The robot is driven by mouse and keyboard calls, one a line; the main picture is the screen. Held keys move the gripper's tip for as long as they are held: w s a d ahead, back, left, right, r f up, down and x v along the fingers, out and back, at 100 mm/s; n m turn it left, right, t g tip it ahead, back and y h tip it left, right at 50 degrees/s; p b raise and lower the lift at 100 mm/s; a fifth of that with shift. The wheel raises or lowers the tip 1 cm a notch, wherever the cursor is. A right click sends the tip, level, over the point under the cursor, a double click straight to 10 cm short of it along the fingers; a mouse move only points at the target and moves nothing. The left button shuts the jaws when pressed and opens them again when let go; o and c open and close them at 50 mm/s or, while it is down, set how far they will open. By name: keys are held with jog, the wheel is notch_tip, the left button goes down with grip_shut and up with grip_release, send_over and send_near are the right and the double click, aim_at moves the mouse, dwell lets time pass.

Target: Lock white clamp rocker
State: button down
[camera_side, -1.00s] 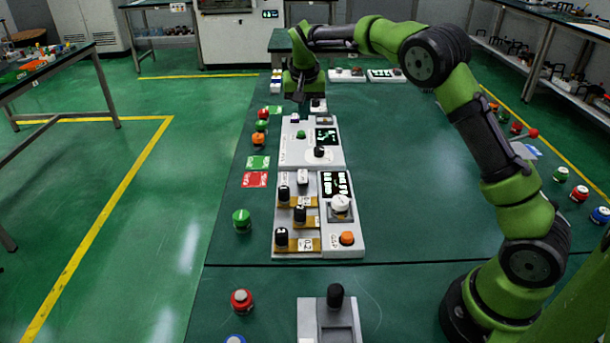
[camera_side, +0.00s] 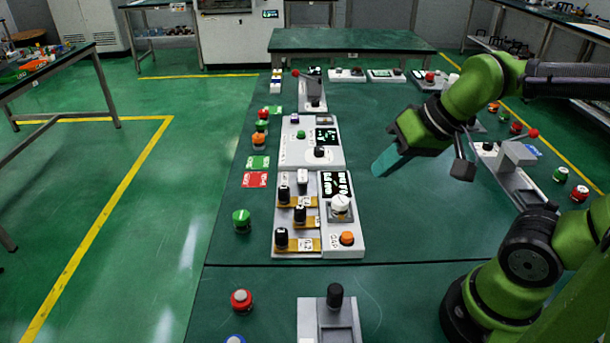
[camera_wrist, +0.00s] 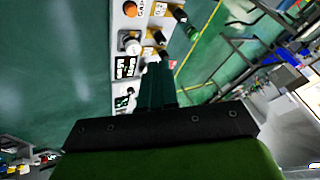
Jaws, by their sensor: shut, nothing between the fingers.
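I cannot make out the rocker's position.
On the panel are a white round knob (camera_side: 341,204) and an orange button (camera_side: 347,238). A second panel (camera_side: 292,155) lies behind it. Lever devices stand at the far end (camera_side: 312,95) and at right (camera_side: 512,172). The bench between panels and arm is clear.

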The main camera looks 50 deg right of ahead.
jog(key=shift+s+r+t, duration=0.3)
jog(key=shift+s, duration=0.15)
jog(key=c, duration=1.7)
grip_release()
jog(key=shift+r, duration=0.25)
jog(key=o, duration=0.3)
jog(key=shift+f, duration=0.35)
jog(key=o, duration=0.5)
jog(key=w, duration=0.2)
jog(key=w+g, duration=0.1)
jog(key=shift+w+d+f, duration=0.15)
jog(key=shift+d+f, duration=0.1)
jog(key=shift+d, duration=0.05)
jog(key=w+d+g, duration=0.1)
jog(key=w, duration=0.3)
jog(key=w+d+m, duration=0.1)
jog(key=w+d, duration=0.1)
jog(key=w, duration=0.2)
jog(key=w+d+m+g, duration=0.1)
jog(key=w, duration=0.3)
jog(key=shift+d+f+g, duration=0.15)
jog(key=shift+f+g, duration=0.15)
jog(key=shift+f, duration=0.1)
jog(key=m+g+h, duration=0.2)
jog(key=m+g, duration=0.1)
send_over(303, 175)
jog(key=shift+f, duration=2.2)
notch_tip(303, 175, down, 16)
